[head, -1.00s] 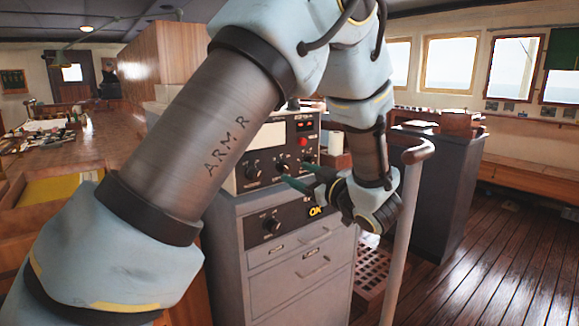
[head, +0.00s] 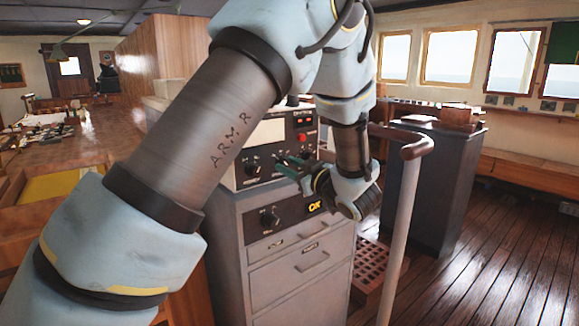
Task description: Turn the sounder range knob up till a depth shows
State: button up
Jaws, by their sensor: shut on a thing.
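The sounder (head: 266,133) is a grey box with a pale blank screen, a small red-lit readout (head: 304,120) and a red button (head: 301,138). Its digits are too small to read. A black knob (head: 252,168) sits at its lower left, clear of my gripper.
A lower panel with another knob (head: 269,219) and a yellow "OK" mark (head: 315,207) lies below, above grey drawers (head: 301,264). A pale handrail (head: 401,220) stands upright close right of my wrist. A dark cabinet (head: 436,190) is farther right. The wooden floor at right is clear.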

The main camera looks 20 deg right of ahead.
grip_shut()
jog(key=shift+r, duration=0.1)
jog(key=m+p, duration=0.4)
jog(key=shift+r+p, duration=0.2)
jog(key=shift+p, duration=0.15)
jog(key=m+p, duration=0.2)
jog(key=m, duration=0.1)
jog(key=shift+g+p, duration=0.3)
jog(key=shift+p, duration=0.05)
jog(key=shift+d+f+m+p, duration=0.1)
jog(key=shift+f+m+p, duration=0.1)
jog(key=shift+m+p, duration=0.5)
jog(key=o, duration=0.6)
grip_release()
